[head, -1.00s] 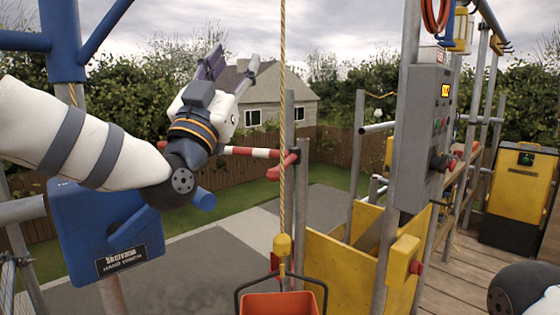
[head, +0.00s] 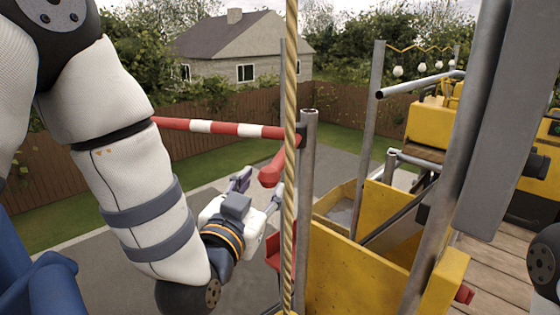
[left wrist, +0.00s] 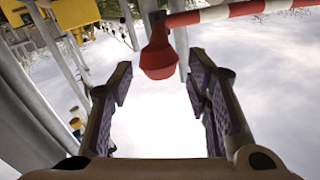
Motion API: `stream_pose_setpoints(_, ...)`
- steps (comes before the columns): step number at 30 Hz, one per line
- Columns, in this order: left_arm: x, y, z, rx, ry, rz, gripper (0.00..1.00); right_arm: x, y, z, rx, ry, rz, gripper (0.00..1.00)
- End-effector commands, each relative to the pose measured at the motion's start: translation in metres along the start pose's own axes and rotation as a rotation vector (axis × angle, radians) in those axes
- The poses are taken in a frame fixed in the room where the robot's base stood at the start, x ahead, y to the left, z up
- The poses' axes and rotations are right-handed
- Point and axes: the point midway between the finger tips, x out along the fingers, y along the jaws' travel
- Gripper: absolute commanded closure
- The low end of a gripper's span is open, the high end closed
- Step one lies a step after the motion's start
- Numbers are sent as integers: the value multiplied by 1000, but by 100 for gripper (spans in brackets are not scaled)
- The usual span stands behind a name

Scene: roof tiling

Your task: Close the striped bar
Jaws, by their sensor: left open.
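The striped bar (head: 215,128) is red and white and runs level from behind my left arm to a grey post. A red knob-ended handle (head: 272,172) hangs at its post end. My left gripper (head: 260,192) is open just below and left of this handle, its fingers pointing up. In the left wrist view the handle's red knob (left wrist: 159,60) lies ahead of and between the open fingers (left wrist: 165,90), apart from them. The striped bar (left wrist: 225,12) crosses the top right there. My right gripper is not in view.
A yellow rope (head: 291,120) hangs in front of the grey post (head: 308,190). Wooden decking (head: 500,265) lies lower right.

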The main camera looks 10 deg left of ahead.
Motion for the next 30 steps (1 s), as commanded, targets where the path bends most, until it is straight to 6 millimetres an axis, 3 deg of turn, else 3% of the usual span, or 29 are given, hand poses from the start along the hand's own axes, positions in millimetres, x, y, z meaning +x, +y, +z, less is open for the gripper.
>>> stream_pose_setpoints(6,58,0,0,-1,3,-1,55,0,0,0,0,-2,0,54)
stream_pose_setpoints(10,82,0,-1,-1,4,-1,55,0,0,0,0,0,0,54)
stream_pose_setpoints(15,97,0,-1,0,3,0,55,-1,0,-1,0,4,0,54)
stream_pose_setpoints(22,98,0,-1,0,3,1,55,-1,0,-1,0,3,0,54)
stream_pose_setpoints(28,98,0,-1,0,3,1,99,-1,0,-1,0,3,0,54)
stream_pose_setpoints(30,98,0,-1,0,3,1,100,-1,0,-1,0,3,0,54)
